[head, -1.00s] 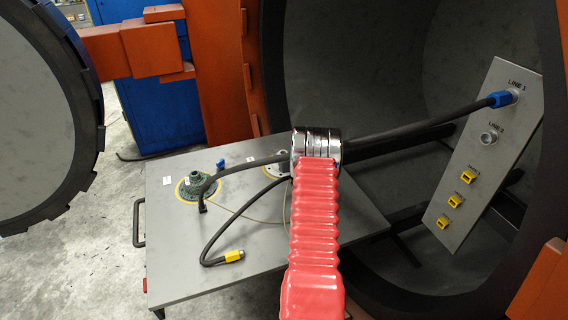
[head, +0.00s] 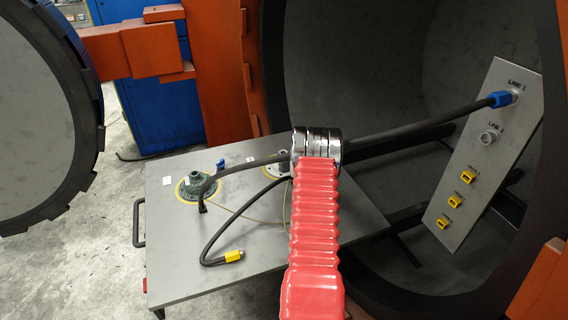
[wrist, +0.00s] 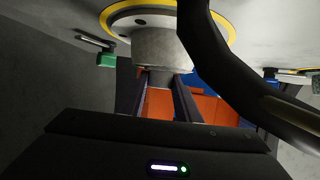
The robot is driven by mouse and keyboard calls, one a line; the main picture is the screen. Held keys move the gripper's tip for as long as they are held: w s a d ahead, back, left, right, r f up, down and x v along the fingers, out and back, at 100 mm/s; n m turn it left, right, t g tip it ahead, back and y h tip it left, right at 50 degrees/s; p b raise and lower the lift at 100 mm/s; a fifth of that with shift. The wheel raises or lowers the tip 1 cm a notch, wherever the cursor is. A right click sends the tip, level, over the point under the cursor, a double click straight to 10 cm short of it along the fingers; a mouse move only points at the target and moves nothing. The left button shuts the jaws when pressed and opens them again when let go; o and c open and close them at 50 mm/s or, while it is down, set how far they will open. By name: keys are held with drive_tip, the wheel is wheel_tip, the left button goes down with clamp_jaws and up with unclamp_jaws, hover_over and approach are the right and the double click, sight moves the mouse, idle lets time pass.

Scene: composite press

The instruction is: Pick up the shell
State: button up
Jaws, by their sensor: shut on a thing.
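The shell (wrist: 160,48) shows in the wrist view as a grey round body with a wide flange, in front of a yellow ring on the plate. My gripper (wrist: 163,84) is shut on its narrow neck, with two dark fingers either side. I cannot tell whether the flange touches the plate or is lifted clear. In the head view my red sleeve and chrome wrist hide the gripper and most of the shell; a bit of its pale flange and ring (head: 272,168) shows left of the wrist.
A black hose with a blue connector (head: 500,98) runs to the panel (head: 470,190), passing close by my wrist; it crosses the wrist view (wrist: 225,65). A greenish fitting (head: 196,184) and a yellow-tipped hose (head: 233,256) lie on the grey table (head: 185,275). The round chamber opens at right.

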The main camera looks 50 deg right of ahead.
clamp_jaws()
wheel_tip(320, 180, up, 10)
drive_tip(key=shift+r, duration=0.1)
idle(0.7)
idle(0.5)
